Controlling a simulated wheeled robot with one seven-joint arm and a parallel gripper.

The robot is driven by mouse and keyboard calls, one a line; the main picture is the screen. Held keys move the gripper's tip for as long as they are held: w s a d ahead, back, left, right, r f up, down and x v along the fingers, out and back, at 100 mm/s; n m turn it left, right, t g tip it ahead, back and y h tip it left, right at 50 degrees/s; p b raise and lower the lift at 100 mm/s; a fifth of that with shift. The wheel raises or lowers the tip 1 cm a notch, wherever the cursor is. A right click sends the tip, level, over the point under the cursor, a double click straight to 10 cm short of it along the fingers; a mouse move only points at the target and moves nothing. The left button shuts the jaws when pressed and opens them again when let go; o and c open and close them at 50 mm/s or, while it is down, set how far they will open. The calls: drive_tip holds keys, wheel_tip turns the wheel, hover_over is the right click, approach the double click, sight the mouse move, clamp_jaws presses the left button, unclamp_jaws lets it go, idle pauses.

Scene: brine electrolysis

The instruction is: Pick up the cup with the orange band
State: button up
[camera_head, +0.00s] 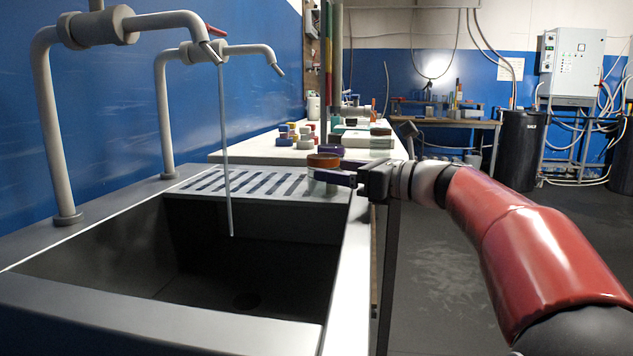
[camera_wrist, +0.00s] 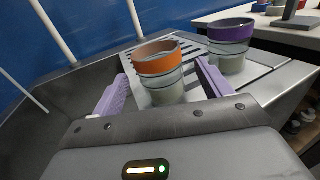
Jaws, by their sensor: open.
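The cup with the orange band (camera_wrist: 160,62) is clear and stands upright on the slotted drainboard beside the sink. It also shows in the head view (camera_head: 322,161). My gripper (camera_wrist: 162,71) is open, with one purple finger on each side of this cup. In the wrist view gaps seem to show between the fingers and the cup; I cannot tell whether either finger touches it. In the head view my gripper (camera_head: 334,172) reaches in from the right, and its near finger hides the cup's lower part.
A cup with a purple band (camera_wrist: 231,38) stands close behind and to the right of the orange-banded one. The sink basin (camera_head: 240,270) is open, with taps (camera_head: 205,50) above its left side. A white table (camera_head: 258,155) with several small items lies beyond.

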sight(315, 166)
drive_tip(key=x, duration=0.6)
drive_tip(key=c, duration=1.1)
drive_tip(key=shift+c, duration=0.4)
drive_tip(key=shift+r, duration=0.15)
